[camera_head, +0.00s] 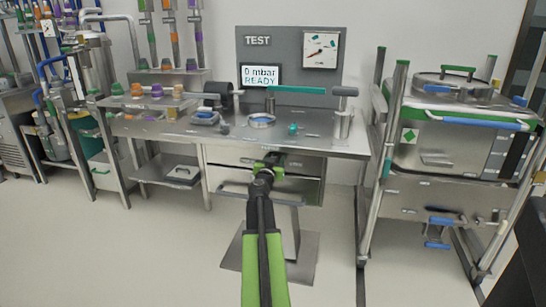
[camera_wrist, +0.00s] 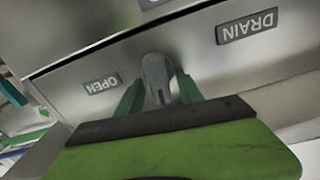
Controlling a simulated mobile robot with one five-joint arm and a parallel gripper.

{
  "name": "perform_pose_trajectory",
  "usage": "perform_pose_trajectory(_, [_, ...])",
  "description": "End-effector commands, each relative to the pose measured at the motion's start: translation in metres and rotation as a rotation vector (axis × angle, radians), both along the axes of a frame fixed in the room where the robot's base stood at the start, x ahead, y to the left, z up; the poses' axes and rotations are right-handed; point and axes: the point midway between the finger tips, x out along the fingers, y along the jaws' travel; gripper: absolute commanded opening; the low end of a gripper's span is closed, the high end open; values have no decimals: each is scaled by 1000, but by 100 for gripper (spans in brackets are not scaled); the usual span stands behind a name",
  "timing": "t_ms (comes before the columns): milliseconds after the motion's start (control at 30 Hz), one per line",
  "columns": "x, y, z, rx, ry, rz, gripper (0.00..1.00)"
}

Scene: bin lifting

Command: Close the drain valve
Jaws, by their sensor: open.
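The drain valve shows in the wrist view as a grey metal lever (camera_wrist: 154,72) on a steel panel. A DRAIN plate (camera_wrist: 247,27) is at its right and an OPEN plate (camera_wrist: 101,86) at its left; both read upside down. My gripper (camera_wrist: 158,92) is open, with one green finger on each side of the lever. I cannot tell whether either finger touches it. In the head view my gripper (camera_head: 269,165) is at the front of the steel bench, below the top edge, and the lever is hidden there.
The steel bench (camera_head: 340,146) carries a TEST panel (camera_head: 258,55) with a gauge (camera_head: 321,50) and a display reading 0 mbar READY. A framed stand with a steel bin (camera_head: 440,150) is at the right. A side cart with coloured fittings is at the left.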

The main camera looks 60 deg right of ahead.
Motion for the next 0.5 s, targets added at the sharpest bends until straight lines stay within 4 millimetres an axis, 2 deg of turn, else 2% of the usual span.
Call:
perform_pose_trajectory(33, [2,-8,0,0,0,0,44])
perform_pose_trajectory(133, [2,-15,0,0,0,1,44])
perform_pose_trajectory(433, [3,-16,0,0,0,3,44])
perform_pose_trajectory(500, [3,-16,0,0,0,3,34])
